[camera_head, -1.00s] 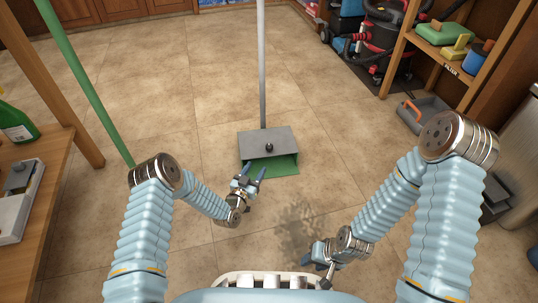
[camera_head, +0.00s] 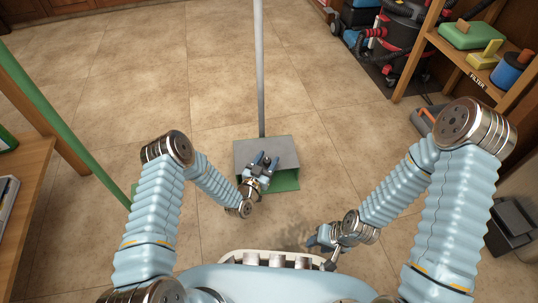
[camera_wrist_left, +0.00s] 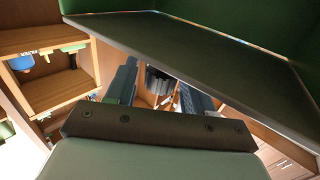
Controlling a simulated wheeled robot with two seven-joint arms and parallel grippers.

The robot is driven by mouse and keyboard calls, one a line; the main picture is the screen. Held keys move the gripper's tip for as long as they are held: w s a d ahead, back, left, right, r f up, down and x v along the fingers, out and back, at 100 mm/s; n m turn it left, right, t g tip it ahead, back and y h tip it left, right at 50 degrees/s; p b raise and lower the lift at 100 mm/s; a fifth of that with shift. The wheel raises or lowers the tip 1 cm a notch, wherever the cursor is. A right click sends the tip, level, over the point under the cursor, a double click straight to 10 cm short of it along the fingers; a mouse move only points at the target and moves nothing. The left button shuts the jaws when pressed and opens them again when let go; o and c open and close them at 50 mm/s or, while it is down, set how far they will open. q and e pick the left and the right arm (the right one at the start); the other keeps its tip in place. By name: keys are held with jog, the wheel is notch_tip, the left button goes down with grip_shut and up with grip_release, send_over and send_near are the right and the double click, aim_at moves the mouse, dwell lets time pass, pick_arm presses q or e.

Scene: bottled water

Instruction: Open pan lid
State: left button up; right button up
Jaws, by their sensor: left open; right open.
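The pan is a dustpan on a long grey pole (camera_head: 259,70), standing on the tiled floor. Its grey lid (camera_head: 245,150) covers the top, and part of its green body (camera_head: 285,182) shows at the front. My left gripper (camera_head: 266,160) is open and empty, at the pan's front edge and overlapping the lid in the head view. In the left wrist view a dark grey panel (camera_wrist_left: 205,60), apparently the lid, hangs close over the open fingers (camera_wrist_left: 160,78). I cannot tell whether they touch it. My right gripper (camera_head: 318,240) is low near my base, away from the pan.
A wooden table (camera_head: 25,190) stands at the left, with a green pole (camera_head: 60,130) beside it. A wooden shelf (camera_head: 470,65) with cleaning things is at the right. A red and black vacuum cleaner (camera_head: 400,30) stands behind it.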

aim_at(266, 155)
pick_arm(q)
grip_shut()
dwell(0.3)
jog(key=shift+r, duration=0.1)
jog(key=shift+w+r+n+g+p, duration=0.25)
jog(key=shift+r+g+p, duration=0.25)
jog(key=shift+r+p, duration=0.35)
jog(key=shift+w+a+r+n+g+y+p, duration=0.15)
jog(key=shift+w+r+n+g+p, duration=0.2)
jog(key=shift+r+p, duration=0.25)
jog(key=shift+w+r+n+g+y+p, duration=0.1)
jog(key=shift+r+n+g+y+p, duration=0.1)
jog(key=shift+r+g+p, duration=0.3)
jog(key=shift+w+a+r+n+g+p, duration=0.1)
jog(key=shift+w+r+n+g+p, duration=0.25)
jog(key=shift+w+r+g, duration=0.3)
jog(key=shift+w+a+r+n+g+p, duration=0.2)
jog(key=shift+w+r+n+g+p, duration=0.2)
jog(key=shift+w+r+g, duration=0.5)
